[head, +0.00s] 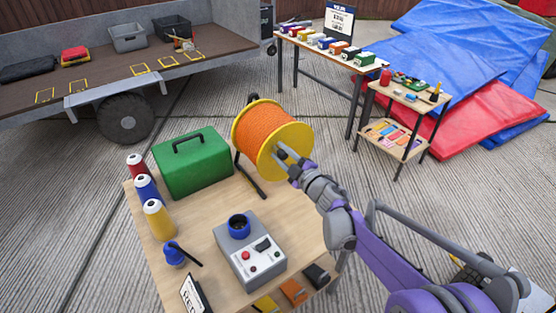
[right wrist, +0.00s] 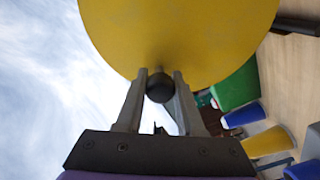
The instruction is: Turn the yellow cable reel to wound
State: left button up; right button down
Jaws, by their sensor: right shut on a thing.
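The yellow cable reel (head: 245,121), with orange cable (head: 266,128) wound round its drum, stands at the back right of the wooden table (head: 205,221). In the right wrist view its yellow flange (right wrist: 180,38) fills the top. My right gripper (head: 284,157) is at the reel's near flange. In the right wrist view its fingers (right wrist: 160,78) are on both sides of a round black knob (right wrist: 160,88) on the flange and closed on it. The far side of the reel is hidden. My left gripper is not in view.
A green case (head: 194,166) stands left of the reel. Red, blue and yellow spools (head: 159,220) line the table's left edge. A grey control box (head: 250,258) with a blue ring is at the front. A two-tier side table (head: 412,100) stands behind, to the right.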

jog(key=shift+w+d+r+m+b, duration=0.15)
jog(key=shift+w+d+r+m, duration=0.35)
jog(key=shift+m, duration=0.65)
jog(key=shift+w+d+r+m+b, duration=0.15)
jog(key=shift+w+d+m, duration=0.2)
jog(key=shift+d+m, duration=0.6)
jog(key=shift+w+d+r+m+b, duration=0.1)
jog(key=shift+w+d+r+m, duration=0.25)
jog(key=shift+m, duration=1.05)
jog(key=shift+w, duration=0.1)
jog(key=c, duration=0.5)
grip_release()
jog(key=shift+c, duration=0.2)
jog(key=p+v, duration=0.1)
jog(key=v, duration=0.9)
jog(key=shift+s+d, duration=0.2)
jog(key=shift+s, duration=0.15)
